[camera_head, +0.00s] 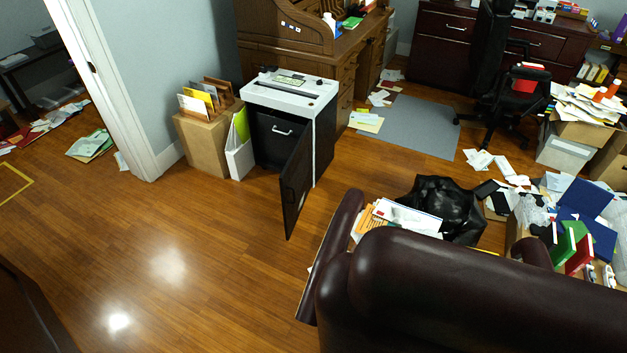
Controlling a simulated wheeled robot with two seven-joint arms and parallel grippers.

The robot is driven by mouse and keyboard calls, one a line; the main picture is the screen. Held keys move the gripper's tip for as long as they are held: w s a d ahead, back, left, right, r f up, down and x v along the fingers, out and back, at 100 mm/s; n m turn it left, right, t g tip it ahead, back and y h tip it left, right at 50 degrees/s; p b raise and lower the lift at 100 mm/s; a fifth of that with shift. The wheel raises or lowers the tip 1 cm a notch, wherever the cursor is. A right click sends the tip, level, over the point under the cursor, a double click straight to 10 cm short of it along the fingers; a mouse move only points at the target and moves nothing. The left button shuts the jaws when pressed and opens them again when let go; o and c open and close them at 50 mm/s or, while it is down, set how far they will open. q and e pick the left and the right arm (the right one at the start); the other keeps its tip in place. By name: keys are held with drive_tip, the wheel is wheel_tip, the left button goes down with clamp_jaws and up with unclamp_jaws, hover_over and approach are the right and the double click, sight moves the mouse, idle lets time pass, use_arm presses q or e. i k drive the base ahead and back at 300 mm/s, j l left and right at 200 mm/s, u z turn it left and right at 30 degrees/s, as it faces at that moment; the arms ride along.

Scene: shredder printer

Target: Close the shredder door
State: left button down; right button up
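The shredder (291,90) stands on the wood floor against the desk, with a white top and a dark body. Its black door (297,185) is swung wide open, hinged at the shredder's right front edge and sticking out toward me. Inside the opening a dark bin (278,135) with a white handle shows. Neither of my grippers is in the camera_head view, so their states do not show.
A cardboard box (204,145) with files and a white binder holder (239,158) stand left of the shredder. A dark leather armchair (470,300) fills the lower right, near the door. A black bag (445,207) and papers lie right. Floor at left front is clear.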

sight(297, 175)
drive_tip(key=z, duration=0.1)
drive_tip(key=i+j+z, duration=0.15)
drive_tip(key=z, duration=0.25)
drive_tip(key=i+j+z, duration=0.15)
drive_tip(key=j+z, duration=0.25)
drive_tip(key=i+j+z, duration=0.1)
drive_tip(key=j+z, duration=0.15)
drive_tip(key=z, duration=0.15)
drive_tip(key=j+z, duration=0.4)
drive_tip(key=i+l, duration=0.05)
